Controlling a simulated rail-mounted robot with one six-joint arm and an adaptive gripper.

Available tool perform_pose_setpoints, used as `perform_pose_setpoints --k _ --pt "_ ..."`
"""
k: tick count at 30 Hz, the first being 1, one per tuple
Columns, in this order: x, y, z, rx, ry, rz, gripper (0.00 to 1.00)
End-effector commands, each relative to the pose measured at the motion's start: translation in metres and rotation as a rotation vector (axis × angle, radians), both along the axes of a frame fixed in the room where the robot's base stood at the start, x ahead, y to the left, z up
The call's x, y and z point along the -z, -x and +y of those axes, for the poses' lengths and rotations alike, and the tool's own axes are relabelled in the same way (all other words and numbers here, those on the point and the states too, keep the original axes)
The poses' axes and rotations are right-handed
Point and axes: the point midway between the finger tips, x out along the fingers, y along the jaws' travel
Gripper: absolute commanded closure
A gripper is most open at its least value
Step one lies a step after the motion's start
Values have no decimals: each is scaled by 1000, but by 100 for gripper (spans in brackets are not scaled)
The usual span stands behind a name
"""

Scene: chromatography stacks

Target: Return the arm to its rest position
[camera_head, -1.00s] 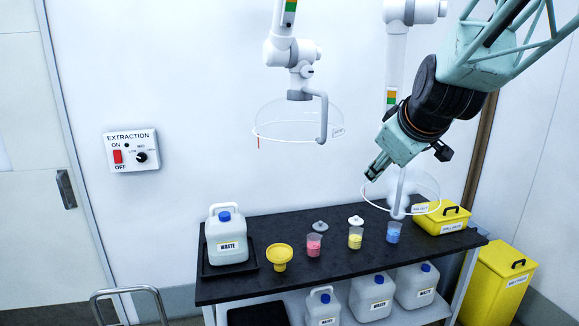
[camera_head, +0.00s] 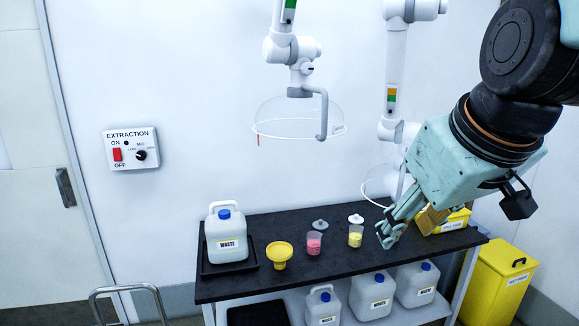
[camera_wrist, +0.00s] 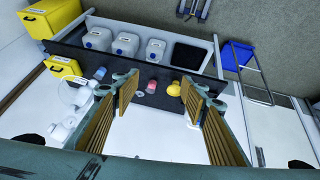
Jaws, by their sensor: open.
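My gripper (camera_head: 402,226) is in the head view at the right, in front of the right end of the black bench (camera_head: 250,284). Its fingers hide the blue beaker there. In the wrist view my gripper (camera_wrist: 160,92) shows two ribbed fingers spread wide with nothing between them. The blue beaker shows in the wrist view (camera_wrist: 99,73), to the left of the left finger. The arm comes in from the upper right of the head view.
A waste jug (camera_head: 226,238), yellow funnel (camera_head: 279,254), pink beaker (camera_head: 314,242) and yellow beaker (camera_head: 355,235) stand on the bench. A clear extraction hood (camera_head: 297,120) hangs above. A yellow bin (camera_head: 500,282) stands at the right.

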Motion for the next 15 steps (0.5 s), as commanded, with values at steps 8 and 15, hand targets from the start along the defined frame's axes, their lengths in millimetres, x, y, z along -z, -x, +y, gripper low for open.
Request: perform_pose_setpoints --k 8,15 --pt "16 76 1 95 -49 85 60" --pt "32 141 -1 186 -80 158 60"
